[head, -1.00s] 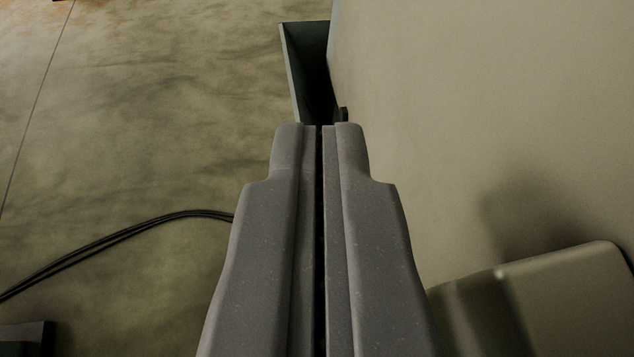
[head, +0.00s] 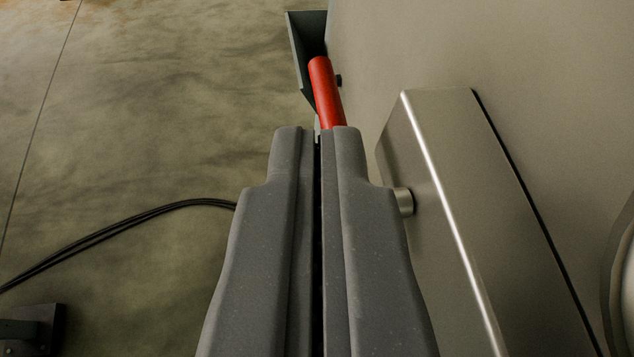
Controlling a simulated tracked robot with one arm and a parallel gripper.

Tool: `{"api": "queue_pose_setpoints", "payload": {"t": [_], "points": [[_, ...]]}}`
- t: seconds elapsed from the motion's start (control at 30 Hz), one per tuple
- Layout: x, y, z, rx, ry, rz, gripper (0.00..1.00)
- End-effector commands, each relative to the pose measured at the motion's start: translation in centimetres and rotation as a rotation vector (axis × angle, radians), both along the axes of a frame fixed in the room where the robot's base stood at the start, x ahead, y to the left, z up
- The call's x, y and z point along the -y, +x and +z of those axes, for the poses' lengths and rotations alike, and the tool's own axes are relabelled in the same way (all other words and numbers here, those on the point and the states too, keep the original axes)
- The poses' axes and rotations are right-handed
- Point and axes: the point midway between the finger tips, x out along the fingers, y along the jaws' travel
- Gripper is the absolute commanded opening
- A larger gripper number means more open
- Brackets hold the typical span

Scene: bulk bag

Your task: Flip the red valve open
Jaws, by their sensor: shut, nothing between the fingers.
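The red valve handle (head: 324,90) shows as a red bar just beyond my fingertips. It leans with its far end toward the upper left. Its near end is hidden behind my gripper (head: 319,130). My gripper is shut, with its fingers together and nothing between them. I cannot tell whether the fingertips touch the red handle.
A metal box (head: 440,170) with a short round stub (head: 404,201) stands close on the right, against a large beige wall (head: 520,80). A dark angled plate (head: 302,45) is beyond the handle. Black cables (head: 150,214) cross the open floor (head: 150,110) on the left.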

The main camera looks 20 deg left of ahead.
Motion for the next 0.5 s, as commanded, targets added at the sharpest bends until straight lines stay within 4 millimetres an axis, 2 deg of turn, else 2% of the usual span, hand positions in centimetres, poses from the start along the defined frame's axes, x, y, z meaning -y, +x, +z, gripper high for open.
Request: {"api": "queue_pose_setpoints", "payload": {"t": [0.1,0.2,0.5], "points": [[0.8,-1.7,1.0,0.004,0.0,-0.003,0.0],[1.2,-2.4,1.3,0.003,0.0,-0.002,0.0],[1.2,-2.6,1.3,0.002,0.0,-0.002,0.0]]}}
